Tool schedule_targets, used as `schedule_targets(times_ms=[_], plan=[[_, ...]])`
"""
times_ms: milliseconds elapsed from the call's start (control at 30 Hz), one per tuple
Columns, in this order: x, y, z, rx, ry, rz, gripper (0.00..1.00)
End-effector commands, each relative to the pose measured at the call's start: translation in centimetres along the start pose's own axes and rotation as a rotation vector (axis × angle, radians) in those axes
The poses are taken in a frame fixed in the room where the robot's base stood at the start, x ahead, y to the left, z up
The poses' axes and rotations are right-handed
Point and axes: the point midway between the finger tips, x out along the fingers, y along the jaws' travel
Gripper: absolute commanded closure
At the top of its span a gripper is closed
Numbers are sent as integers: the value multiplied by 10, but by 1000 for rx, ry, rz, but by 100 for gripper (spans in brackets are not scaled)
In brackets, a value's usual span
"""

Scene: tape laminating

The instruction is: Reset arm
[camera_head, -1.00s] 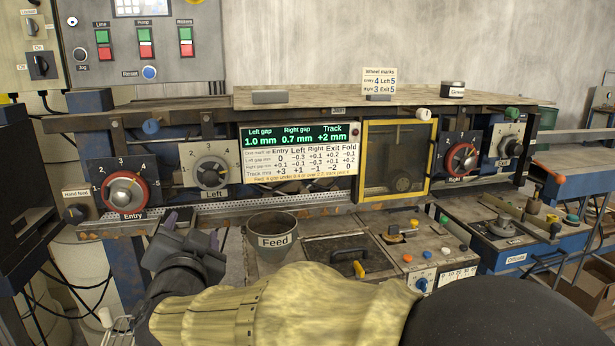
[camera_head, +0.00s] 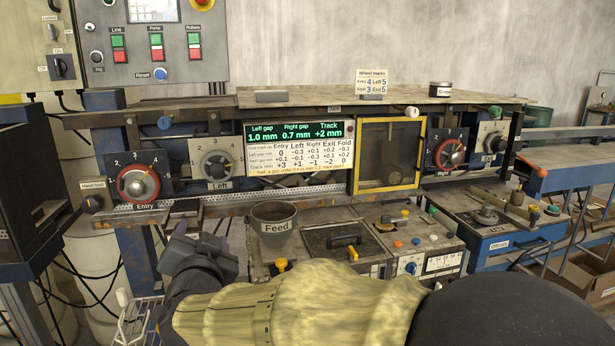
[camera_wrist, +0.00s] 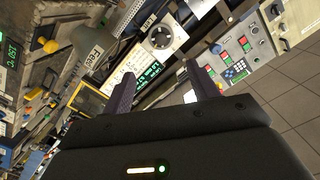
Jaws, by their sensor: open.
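My gripper (camera_head: 202,236) is held low in front of the machine, its dark fingers pointing away from me, left of the grey Feed cup (camera_head: 274,222). In the wrist view my gripper (camera_wrist: 163,74) has its two fingers well apart, with nothing between them. The Entry dial (camera_head: 138,183) with its red ring and the Left dial (camera_head: 217,167) stand on the machine front beyond it. The Feed cup also shows in the wrist view (camera_wrist: 97,48), at the upper left. My yellowish forearm covers the lower middle of the head view.
The laminating machine (camera_head: 400,103) spans the view, with a lit display (camera_head: 297,134) and a yellow-framed window (camera_head: 421,150). The Right dial (camera_head: 450,153) is right of it. A button panel (camera_head: 155,50) is at the upper left. A blue bench (camera_head: 565,165) stands at right.

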Motion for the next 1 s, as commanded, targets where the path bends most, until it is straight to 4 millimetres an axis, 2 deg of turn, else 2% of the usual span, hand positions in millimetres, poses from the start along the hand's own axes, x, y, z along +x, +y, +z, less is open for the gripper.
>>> schedule_targets(times_ms=[167, 367, 467, 567, 667, 800, 900, 1000], plan=[[7, 25, -2, -54, -64, 11, 41], [11, 70, 2, -134, -182, 42, 41], [8, 104, 4, -184, -273, 76, 41], [-6, 154, 8, -240, -405, 138, 41], [-32, 209, 13, -285, -563, 220, 41], [-85, 277, 20, -317, -782, 346, 41], [-131, 316, 22, -321, -936, 439, 41], [-173, 344, 24, -315, -1063, 517, 41]])
